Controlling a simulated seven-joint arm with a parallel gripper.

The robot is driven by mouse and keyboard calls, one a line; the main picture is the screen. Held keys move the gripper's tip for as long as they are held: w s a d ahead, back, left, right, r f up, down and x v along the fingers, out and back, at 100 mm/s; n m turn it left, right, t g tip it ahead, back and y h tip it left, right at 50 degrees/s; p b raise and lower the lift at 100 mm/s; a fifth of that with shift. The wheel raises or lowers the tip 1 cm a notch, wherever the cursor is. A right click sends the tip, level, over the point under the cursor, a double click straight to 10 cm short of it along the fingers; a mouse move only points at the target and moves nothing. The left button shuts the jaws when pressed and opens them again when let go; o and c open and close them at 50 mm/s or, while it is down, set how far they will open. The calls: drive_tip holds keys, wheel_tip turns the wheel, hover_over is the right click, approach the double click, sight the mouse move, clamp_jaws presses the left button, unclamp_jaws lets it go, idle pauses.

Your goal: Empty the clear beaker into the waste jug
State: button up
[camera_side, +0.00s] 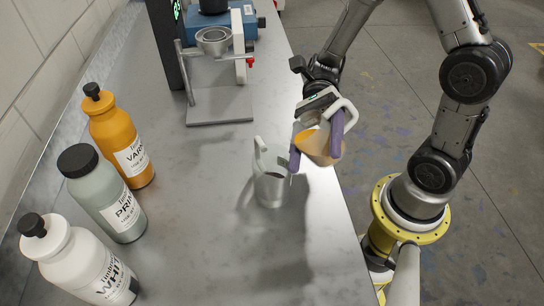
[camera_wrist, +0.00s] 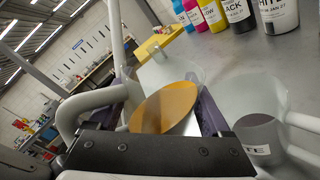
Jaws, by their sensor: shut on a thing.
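My gripper (camera_side: 322,138) has purple fingers and is shut on the clear beaker (camera_side: 318,148). The beaker is held above the bench's right edge, tilted toward the jug, with orange-tan liquid inside. In the wrist view the beaker's liquid (camera_wrist: 166,108) shows as an orange oval between the fingers. The waste jug (camera_side: 270,178) is pale and see-through, with a handle, and stands upright on the bench just left of the beaker. In the wrist view the jug (camera_wrist: 262,100) is at right, with grey contents and a partly visible label. I cannot tell whether liquid is flowing.
An orange bottle (camera_side: 118,138), a grey-green bottle (camera_side: 103,195) and a white bottle (camera_side: 78,262) stand along the bench's left side. A metal stand with a cup (camera_side: 214,42) is at the back. The bench (camera_side: 205,225) is clear between bottles and jug.

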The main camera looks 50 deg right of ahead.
drive_tip(key=shift+w+a+r+m, duration=0.15)
drive_tip(key=shift+r+m, duration=0.4)
drive_tip(key=shift+m, duration=0.65)
idle(0.5)
drive_tip(key=shift+f+m, duration=0.45)
drive_tip(key=shift+m, duration=0.45)
idle(0.4)
drive_tip(key=shift+w+r+m+h, duration=0.2)
drive_tip(key=shift+r+m+h, duration=0.1)
drive_tip(key=shift+m, duration=0.5)
idle(0.7)
drive_tip(key=shift+w+a+r+m, duration=0.35)
drive_tip(key=shift+w+m, duration=0.25)
drive_tip(key=shift+m, duration=0.2)
idle(0.7)
drive_tip(key=shift+w+a+f+m+g, duration=0.2)
drive_tip(key=shift+f+m+g, duration=0.1)
drive_tip(key=shift+f+m, duration=0.4)
idle(0.6)
drive_tip(key=shift+w+r+m, duration=0.1)
drive_tip(key=shift+r+m, duration=0.2)
drive_tip(key=shift+m, duration=0.2)
